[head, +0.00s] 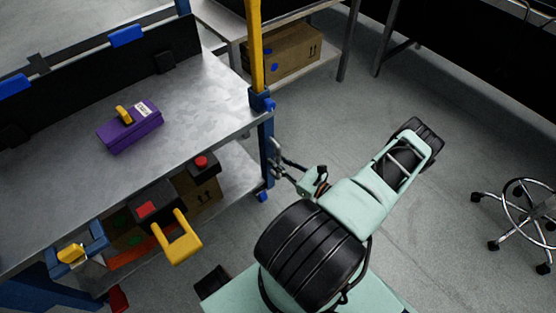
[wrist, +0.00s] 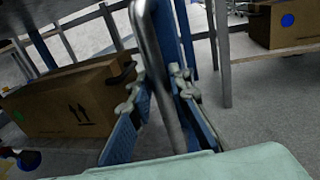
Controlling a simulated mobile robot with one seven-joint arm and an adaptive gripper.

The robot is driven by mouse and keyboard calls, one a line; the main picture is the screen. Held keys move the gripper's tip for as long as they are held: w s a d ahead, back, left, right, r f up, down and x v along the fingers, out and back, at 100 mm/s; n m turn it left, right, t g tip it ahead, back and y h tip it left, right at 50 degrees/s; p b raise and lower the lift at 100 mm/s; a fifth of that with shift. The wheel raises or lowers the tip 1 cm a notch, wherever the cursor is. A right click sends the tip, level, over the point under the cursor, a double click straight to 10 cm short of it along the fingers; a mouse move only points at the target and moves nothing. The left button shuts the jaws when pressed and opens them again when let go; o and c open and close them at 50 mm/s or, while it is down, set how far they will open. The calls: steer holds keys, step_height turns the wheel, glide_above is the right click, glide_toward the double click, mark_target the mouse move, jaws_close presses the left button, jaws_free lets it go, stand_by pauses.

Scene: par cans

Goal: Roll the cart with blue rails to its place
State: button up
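The cart with blue rails is the metal-topped cart (head: 205,95) at the left of the head view. It has blue corner posts and a lower shelf, and a yellow upright rises at its right corner. A steel bar (wrist: 158,60) stands upright beside a blue post of this cart in the wrist view. My gripper (head: 276,160) is at that corner, and its two fingers (wrist: 163,100) lie close on either side of the bar and look shut on it. The exact contact is hard to see. A purple case (head: 131,126) with a yellow handle lies on the cart top.
A cardboard box (wrist: 70,100) sits on the lower shelf. Another table with a cardboard box (head: 285,58) stands behind. A wheeled stool (head: 520,208) is at the right. Grey floor between the back table and the stool is open.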

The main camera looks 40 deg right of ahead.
steer(key=shift+o, duration=1.4)
steer(key=shift+r, duration=0.1)
steer(key=v, duration=0.7)
steer(key=shift+s, duration=0.25)
